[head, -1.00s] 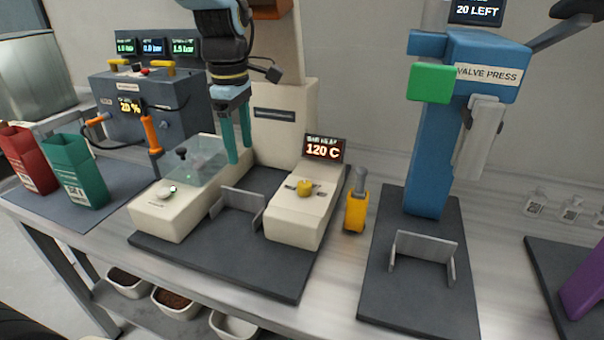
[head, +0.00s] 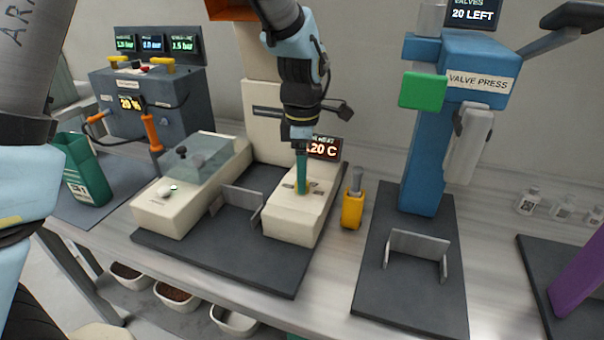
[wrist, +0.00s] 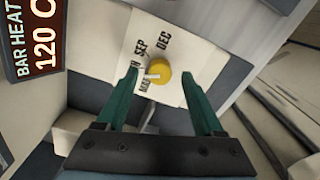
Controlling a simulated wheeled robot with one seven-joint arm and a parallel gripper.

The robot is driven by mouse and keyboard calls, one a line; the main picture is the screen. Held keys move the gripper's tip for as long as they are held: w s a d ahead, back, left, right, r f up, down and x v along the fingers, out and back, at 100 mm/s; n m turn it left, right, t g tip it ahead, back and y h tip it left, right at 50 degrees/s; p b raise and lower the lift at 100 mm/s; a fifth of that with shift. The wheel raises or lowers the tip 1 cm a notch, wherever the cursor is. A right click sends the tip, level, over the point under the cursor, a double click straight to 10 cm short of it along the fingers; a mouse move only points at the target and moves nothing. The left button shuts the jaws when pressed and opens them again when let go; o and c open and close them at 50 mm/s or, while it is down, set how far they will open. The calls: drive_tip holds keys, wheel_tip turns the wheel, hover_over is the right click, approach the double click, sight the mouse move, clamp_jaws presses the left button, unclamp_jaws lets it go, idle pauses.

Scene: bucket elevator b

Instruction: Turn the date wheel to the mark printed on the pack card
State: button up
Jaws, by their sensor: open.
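The date wheel (wrist: 161,69) is a yellow knob on a cream panel (wrist: 184,42), with SEP, DEC and other month marks printed around it. A short white pointer on the wheel points left in the wrist view, near the lower left marks, which are too small to read surely. My gripper (wrist: 160,76) is open, its two green fingers on either side of the wheel in that view; I cannot tell whether they touch it. In the head view my gripper (head: 302,189) is over the cream unit (head: 290,227) and hides most of the wheel. I cannot make out a pack card.
A display reading 120 C (head: 323,149) stands just behind the wheel. A yellow tool holder (head: 352,209) is close on the right, then the blue valve press (head: 424,160). A clear-lidded cream unit (head: 185,200) and a green bag (head: 85,178) are to the left.

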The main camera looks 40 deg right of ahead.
drive_tip(key=shift+f, duration=0.65)
clamp_jaws()
